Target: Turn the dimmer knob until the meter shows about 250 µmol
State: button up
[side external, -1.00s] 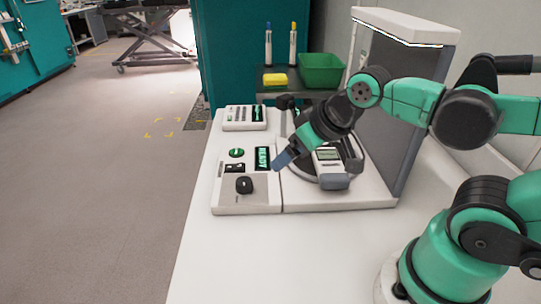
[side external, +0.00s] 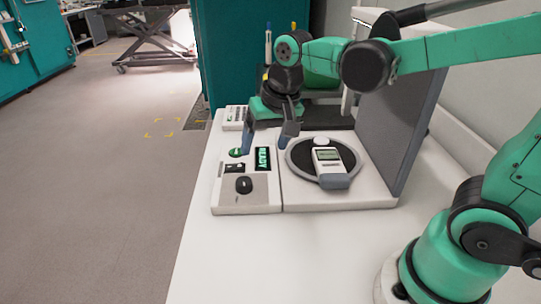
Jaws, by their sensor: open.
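The dimmer knob (side external: 244,186) is a black knob on the front part of the white control panel (side external: 228,203). A dark display (side external: 263,159) on the panel reads READY in green, and a round green button (side external: 236,152) sits at its upper left. The handheld meter (side external: 330,168), white with a small greenish screen, lies on the round black plate (side external: 297,160); its reading is too small to make out. My gripper (side external: 267,145) points down with its fingers apart and empty, over the back of the panel, behind the knob and apart from it.
An upright grey panel (side external: 395,135) stands right of the plate. A keypad box (side external: 234,117) sits behind the control panel. A green bin (side external: 318,80), partly hidden by my arm, and upright pen-like tools (side external: 268,42) are at the back. The white bench front (side external: 260,260) is clear.

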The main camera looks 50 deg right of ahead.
aim_at(244, 181)
jog(key=w+f+m+g, duration=0.1)
jog(key=w+f+m, duration=0.1)
jog(key=w+a+f+m+g, duration=0.1)
jog(key=w+f+m+g, duration=0.1)
jog(key=w, duration=0.1)
jog(key=shift+a+f, duration=0.15)
jog(key=shift+f, duration=0.1)
jog(key=shift+w+f, duration=0.1)
jog(key=shift+f, duration=2.85)
grip_shut()
